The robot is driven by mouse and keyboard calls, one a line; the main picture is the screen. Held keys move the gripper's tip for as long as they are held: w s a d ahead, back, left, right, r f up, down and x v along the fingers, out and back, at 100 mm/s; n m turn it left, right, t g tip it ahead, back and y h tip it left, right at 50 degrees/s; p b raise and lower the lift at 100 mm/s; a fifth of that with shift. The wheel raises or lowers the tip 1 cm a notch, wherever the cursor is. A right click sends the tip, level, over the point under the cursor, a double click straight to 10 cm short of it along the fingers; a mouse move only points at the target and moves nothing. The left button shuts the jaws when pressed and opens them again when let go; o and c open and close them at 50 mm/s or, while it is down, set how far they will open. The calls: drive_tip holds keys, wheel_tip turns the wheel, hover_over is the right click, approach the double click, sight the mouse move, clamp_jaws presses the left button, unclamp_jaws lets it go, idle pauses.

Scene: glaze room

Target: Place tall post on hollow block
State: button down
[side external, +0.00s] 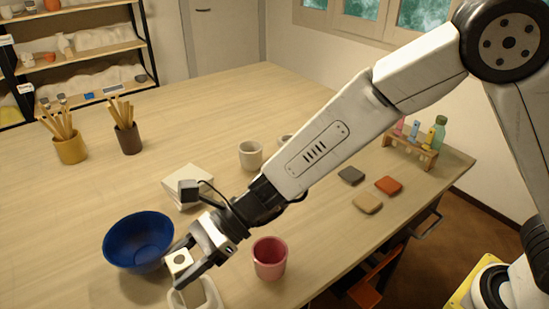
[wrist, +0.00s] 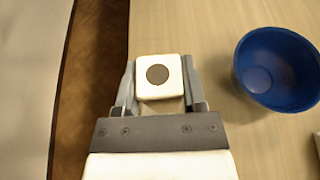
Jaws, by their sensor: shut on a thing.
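My gripper (side external: 183,268) is shut on a cream post with a dark round spot on its end, which I take as the tall post (side external: 179,260). In the wrist view the tall post (wrist: 145,92) sits between both fingers, seen end-on, so its length is hidden.
A blue bowl (side external: 138,241) is close on the left of the gripper, and a pink cup (side external: 269,258) on its right. Coloured tiles (side external: 388,185) and a bottle rack (side external: 410,150) lie right.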

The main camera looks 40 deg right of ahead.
drive_tip(key=shift+c, duration=0.8)
unclamp_jaws()
drive_tip(key=shift+r, duration=0.1)
drive_tip(key=shift+r, duration=0.1)
drive_tip(key=v, duration=1.2)
drive_tip(key=shift+d, duration=0.1)
